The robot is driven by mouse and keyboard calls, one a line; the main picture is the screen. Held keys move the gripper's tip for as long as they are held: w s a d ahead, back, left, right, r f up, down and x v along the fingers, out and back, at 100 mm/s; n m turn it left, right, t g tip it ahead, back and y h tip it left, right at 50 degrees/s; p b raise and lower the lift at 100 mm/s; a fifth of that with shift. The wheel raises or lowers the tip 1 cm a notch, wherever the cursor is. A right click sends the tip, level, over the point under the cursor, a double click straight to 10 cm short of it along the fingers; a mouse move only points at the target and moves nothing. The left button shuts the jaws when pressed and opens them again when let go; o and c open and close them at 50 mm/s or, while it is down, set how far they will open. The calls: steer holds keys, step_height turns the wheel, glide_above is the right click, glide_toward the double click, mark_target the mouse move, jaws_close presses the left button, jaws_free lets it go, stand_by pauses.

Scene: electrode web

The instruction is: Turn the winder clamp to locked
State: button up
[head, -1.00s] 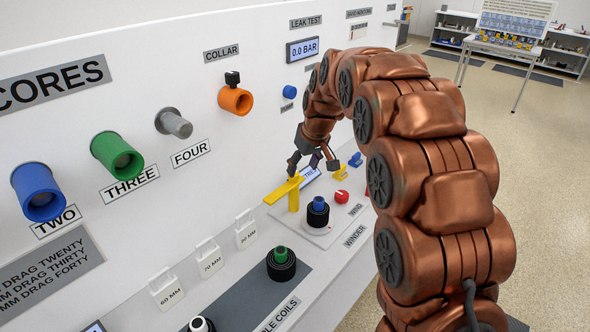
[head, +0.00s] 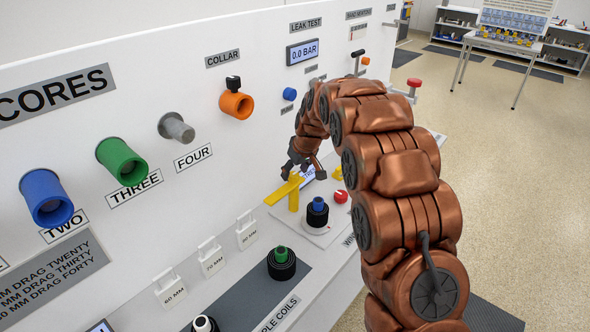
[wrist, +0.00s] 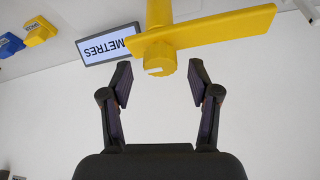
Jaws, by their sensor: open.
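Contact cannot be told. In the head view my gripper (head: 303,168) is just above and behind the bar. A small yellow piece with unreadable lettering (wrist: 38,32) and a blue piece (wrist: 9,45) are at the wrist view's left.
The METRES display (wrist: 105,45) sits beside the post. A black coil with a blue core (head: 318,212) and a red knob (head: 340,196) are close by. A green-cored coil (head: 281,263) stands on the dark mat. The upright panel (head: 200,75) bounds the left side.

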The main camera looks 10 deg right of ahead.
steer(key=shift+w+a+f, duration=0.1)
steer(key=shift+w+f, duration=0.05)
steer(key=shift+f, duration=0.35)
steer(key=shift+c, duration=0.2)
jaws_close()
